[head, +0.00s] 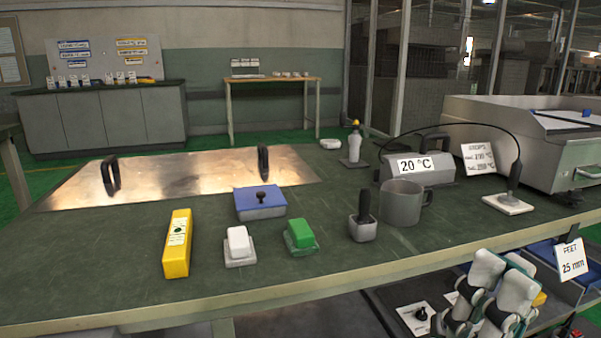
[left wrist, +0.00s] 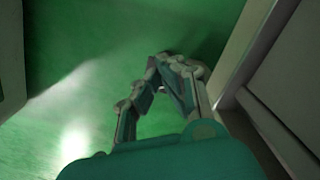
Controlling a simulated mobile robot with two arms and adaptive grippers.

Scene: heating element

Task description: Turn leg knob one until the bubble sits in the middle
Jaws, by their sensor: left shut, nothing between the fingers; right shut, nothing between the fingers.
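The yellow spirit level (head: 177,243) lies on the green worktop at the left, with a green vial window; the bubble is too small to make out. Below the worktop's front edge, at the bottom right, a black knob (head: 421,313) stands on a white plate; I cannot tell whether it is leg knob one. My right gripper (head: 502,276) is shut and empty to the right of this knob, in front of the lower shelf. My left gripper (left wrist: 175,64) shows only in the left wrist view, shut and empty above green floor.
A grey mug (head: 401,203), a blue-lidded box (head: 260,203), a white block (head: 238,243) and a green block (head: 301,235) stand on the worktop. A "FEET 25 mm" card (head: 571,260) hangs at the right, near blue bins. A metal griddle (head: 530,135) stands behind.

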